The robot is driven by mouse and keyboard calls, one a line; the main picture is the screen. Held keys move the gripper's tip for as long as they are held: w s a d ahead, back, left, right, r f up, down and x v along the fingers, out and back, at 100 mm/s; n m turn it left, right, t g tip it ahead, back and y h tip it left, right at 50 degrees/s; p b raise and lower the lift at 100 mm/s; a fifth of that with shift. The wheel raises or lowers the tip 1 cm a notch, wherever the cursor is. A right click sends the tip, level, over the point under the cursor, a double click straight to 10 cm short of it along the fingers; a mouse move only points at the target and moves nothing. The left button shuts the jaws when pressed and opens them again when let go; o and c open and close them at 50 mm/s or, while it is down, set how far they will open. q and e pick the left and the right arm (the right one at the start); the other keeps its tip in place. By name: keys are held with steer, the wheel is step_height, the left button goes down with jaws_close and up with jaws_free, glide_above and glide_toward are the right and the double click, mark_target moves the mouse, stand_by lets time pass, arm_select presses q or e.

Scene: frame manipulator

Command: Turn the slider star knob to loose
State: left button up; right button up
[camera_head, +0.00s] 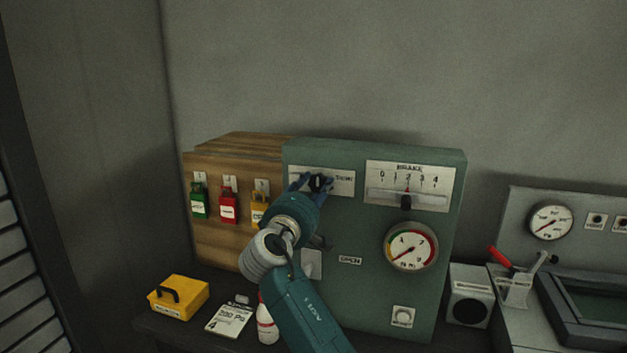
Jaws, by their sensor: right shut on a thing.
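The black star knob (317,182) sits on a white label plate (344,187) at the upper left of the green panel (375,300). My right gripper (313,182) reaches up from below and is shut on the star knob, with its fingers on either side. The fingers and wrist hide part of the knob and the plate's left lettering. The word on the plate's right is too small to read surely. My left gripper is not in view.
A round gauge (410,246) is on the panel's right. A wooden board with green, red and yellow padlocks (228,206) stands left. A yellow box (179,297), a notepad (229,319) and a white bottle (267,323) stand below. A red-handled lever (500,257) is right.

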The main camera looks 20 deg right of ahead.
steer(key=n+p, duration=0.4)
steer(key=r+n+p, duration=0.1)
steer(key=n+p, duration=0.1)
steer(key=shift+d+n, duration=0.35)
steer(key=shift+n, duration=0.05)
steer(key=n+p, duration=0.2)
steer(key=shift+r+n+y, duration=0.1)
steer(key=shift+n+y, duration=0.2)
steer(key=shift+n, duration=0.1)
steer(key=n, duration=0.3)
steer(key=shift+t+p, duration=0.3)
steer(key=shift+p, duration=0.05)
steer(key=shift+r+n+y, duration=0.15)
steer(key=shift+n+y, duration=0.15)
steer(key=shift+n, duration=1.7)
steer(key=o, duration=1)
steer(key=shift+o, duration=0.7)
steer(key=shift+w+d+f, duration=0.1)
steer(key=shift+w+f, duration=0.05)
steer(key=shift+f, duration=0.25)
steer(key=v, duration=1.2)
steer(key=shift+d+r, duration=0.1)
